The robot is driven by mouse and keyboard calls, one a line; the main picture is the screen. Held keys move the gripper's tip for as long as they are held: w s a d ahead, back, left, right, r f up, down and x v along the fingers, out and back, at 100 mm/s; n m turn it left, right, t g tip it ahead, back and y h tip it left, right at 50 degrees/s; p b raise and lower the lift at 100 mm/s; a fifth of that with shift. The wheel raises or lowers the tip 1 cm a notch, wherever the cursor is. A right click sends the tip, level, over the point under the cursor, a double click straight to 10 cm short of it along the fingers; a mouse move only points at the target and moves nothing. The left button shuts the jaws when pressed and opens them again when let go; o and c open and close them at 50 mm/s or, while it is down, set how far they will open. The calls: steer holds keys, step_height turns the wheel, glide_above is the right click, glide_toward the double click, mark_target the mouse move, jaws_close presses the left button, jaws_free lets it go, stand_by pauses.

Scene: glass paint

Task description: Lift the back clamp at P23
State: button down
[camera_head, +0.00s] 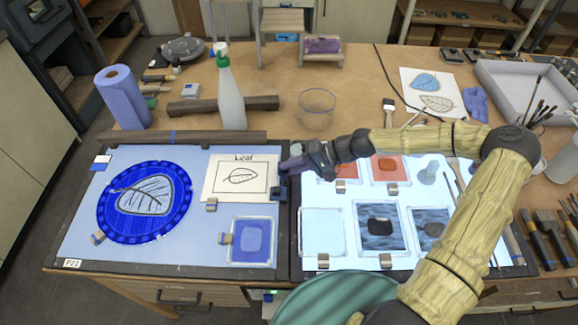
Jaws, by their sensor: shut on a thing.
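The board marked P23 (72,263) lies at the left of the worktable. It bears a round blue glass plate (110,207) with a leaf pattern, a white leaf card (215,183) and a small framed blue pane (233,253). My gripper (281,184) points down at the right edge of the board, beside the leaf card. It is shut on a small dark clamp (279,194), mostly hidden by the fingers. I cannot tell whether the clamp touches the board. Other clamps sit at the plate's front edge (98,238), below the card (211,205) and left of the pane (226,239).
A lit panel (322,232) with several framed panes lies right of the board, partly under my arm. A wooden bar (183,137) lies behind the board. A spray bottle (231,100), paper towel roll (123,97) and glass bowl (317,100) stand farther back.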

steer(key=c, duration=1.3)
jaws_free()
steer(key=shift+w, duration=0.25)
steer(key=shift+s+a, duration=0.1)
steer(key=shift+s, duration=0.1)
steer(key=b+v, duration=0.3)
steer(key=v, duration=1.4)
steer(key=shift+w+r, duration=0.1)
steer(key=shift+w, duration=0.1)
